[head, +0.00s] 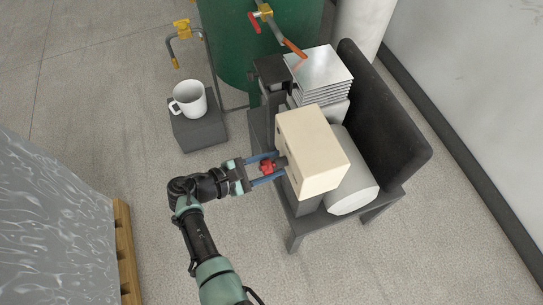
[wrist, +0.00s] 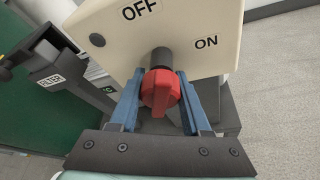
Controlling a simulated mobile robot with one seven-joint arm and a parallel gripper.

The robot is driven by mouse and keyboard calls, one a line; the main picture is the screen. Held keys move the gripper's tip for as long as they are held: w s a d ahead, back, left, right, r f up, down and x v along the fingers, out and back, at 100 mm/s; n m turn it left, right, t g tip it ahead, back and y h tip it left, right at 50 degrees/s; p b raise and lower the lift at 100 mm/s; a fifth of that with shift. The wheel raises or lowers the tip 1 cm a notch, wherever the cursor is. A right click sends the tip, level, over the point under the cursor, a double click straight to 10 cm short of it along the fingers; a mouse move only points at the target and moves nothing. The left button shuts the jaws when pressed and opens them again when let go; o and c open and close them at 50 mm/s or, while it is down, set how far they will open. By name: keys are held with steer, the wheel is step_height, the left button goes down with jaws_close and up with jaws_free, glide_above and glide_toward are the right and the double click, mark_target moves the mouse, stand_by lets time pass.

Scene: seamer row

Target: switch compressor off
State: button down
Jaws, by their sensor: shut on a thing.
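The compressor's switch box is a cream box (head: 312,150) at the front of the machine in the head view. In the wrist view its face (wrist: 110,35) carries the labels OFF, at upper middle, and ON, to the right. A red rotary knob (wrist: 160,90) on a dark shaft sticks out below the labels; it also shows in the head view (head: 267,166). My gripper (wrist: 161,84) has its blue fingers on either side of the knob and is shut on it. In the head view my gripper (head: 276,164) reaches in from the left. I cannot tell which label the knob points to.
A white mug (head: 189,99) stands on a dark block (head: 198,131) left of the machine. A green tank (head: 232,40) with valves is behind. A wrapped pallet load (head: 50,225) stands lower left.

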steer(key=n+g, duration=0.2)
steer(key=n, duration=0.1)
steer(key=shift+s+n+p, duration=0.25)
steer(key=shift+n+p, duration=0.05)
steer(key=shift+d+f, duration=0.1)
stand_by(0.5)
steer(key=shift+c, duration=1.8)
jaws_free()
steer(key=v, duration=1.3)
steer(key=shift+w, duration=0.2)
steer(key=shift+f, duration=0.15)
